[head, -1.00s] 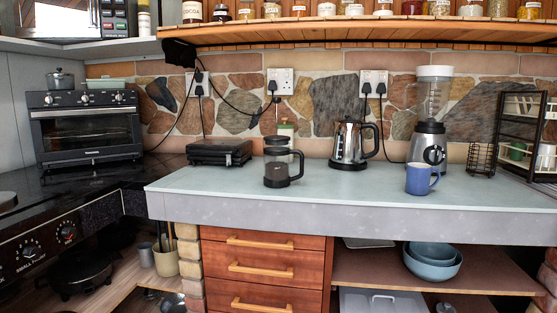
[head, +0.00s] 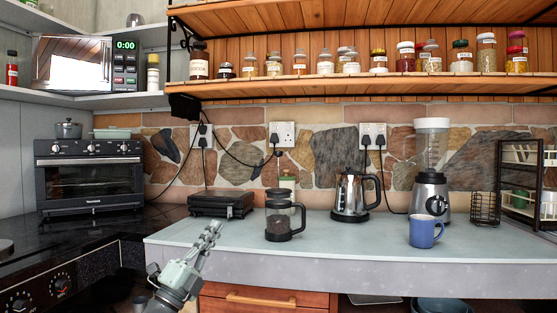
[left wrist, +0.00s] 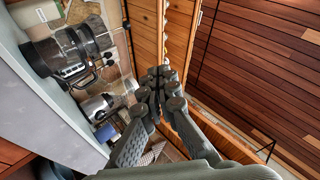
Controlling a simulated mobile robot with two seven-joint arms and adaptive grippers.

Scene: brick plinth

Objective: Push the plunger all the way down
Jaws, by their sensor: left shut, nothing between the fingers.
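The French press (head: 280,219), with a glass body, dark lid, dark base and black handle, stands upright on the pale counter. I cannot make out clearly how high its plunger stands. What looks like the press (left wrist: 72,52) also appears sideways at the left of the left wrist view. My left gripper (head: 215,226) is shut and empty, pointing up and right, in front of and left of the press, apart from it. Its closed fingers (left wrist: 160,76) are in the middle of the left wrist view. My right gripper is out of view.
A kettle (head: 350,196), blue mug (head: 424,232) and blender (head: 430,190) stand right of the press. A black sandwich maker (head: 220,204) is behind left. A shelf with several jars (head: 350,87) hangs above. The counter in front of the press is clear.

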